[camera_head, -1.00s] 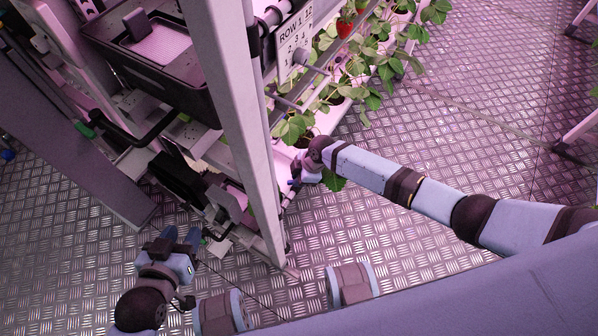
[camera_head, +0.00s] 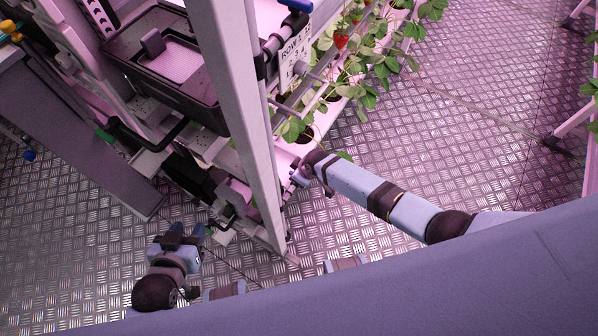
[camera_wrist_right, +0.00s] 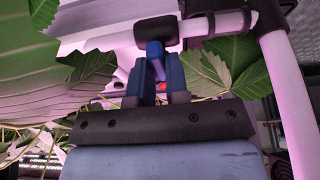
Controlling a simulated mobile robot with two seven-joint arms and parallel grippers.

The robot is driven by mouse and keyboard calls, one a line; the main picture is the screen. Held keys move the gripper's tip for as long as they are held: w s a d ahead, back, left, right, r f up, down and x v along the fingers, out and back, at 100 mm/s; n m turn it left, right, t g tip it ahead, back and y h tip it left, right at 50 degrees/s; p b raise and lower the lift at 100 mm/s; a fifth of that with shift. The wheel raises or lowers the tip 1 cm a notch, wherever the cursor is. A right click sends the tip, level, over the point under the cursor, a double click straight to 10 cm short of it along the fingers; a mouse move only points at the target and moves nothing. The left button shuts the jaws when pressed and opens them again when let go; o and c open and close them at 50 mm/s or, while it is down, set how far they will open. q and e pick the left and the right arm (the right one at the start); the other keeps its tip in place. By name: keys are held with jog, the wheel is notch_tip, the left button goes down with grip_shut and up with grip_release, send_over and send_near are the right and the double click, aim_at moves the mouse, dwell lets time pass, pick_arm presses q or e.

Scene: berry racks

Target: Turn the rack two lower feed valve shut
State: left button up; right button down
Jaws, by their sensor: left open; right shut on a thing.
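In the right wrist view, a white pipe (camera_wrist_right: 203,27) runs across the top with a black valve body (camera_wrist_right: 157,31) on it. A blue valve handle (camera_wrist_right: 155,50) sticks out from this body toward my right gripper (camera_wrist_right: 158,80). The blue fingers are shut on the handle; their tips partly hide it. In the head view, my right gripper (camera_head: 299,178) is low beside the rack's grey post (camera_head: 232,100), and the valve there is too small to make out. My left gripper (camera_head: 188,232) is open and empty, above the floor left of the post's foot.
A row sign (camera_head: 294,52) and strawberry plants (camera_head: 350,85) line the rack's right side. Another blue handle (camera_head: 296,5) shows at the top edge. A black tray (camera_head: 165,65) is left of the post. Leaves (camera_wrist_right: 238,62) surround my right gripper. The metal floor (camera_head: 460,110) at right is clear.

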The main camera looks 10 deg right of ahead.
pick_arm(q)
jog(key=shift+f, duration=0.1)
dwell(0.4)
jog(key=shift+r, duration=0.3)
pick_arm(e)
jog(key=c, duration=1.1)
grip_release()
jog(key=shift+s+d+r, duration=0.1)
jog(key=shift+r, duration=0.2)
pick_arm(q)
jog(key=r+p, duration=0.1)
jog(key=p, duration=0.3)
jog(key=shift+r+g, duration=0.25)
jog(key=shift+g, duration=0.05)
pick_arm(e)
jog(key=v, duration=1.3)
jog(key=shift+s+r, duration=0.1)
pick_arm(q)
jog(key=shift+s+a, duration=0.1)
jog(key=shift+a, duration=0.2)
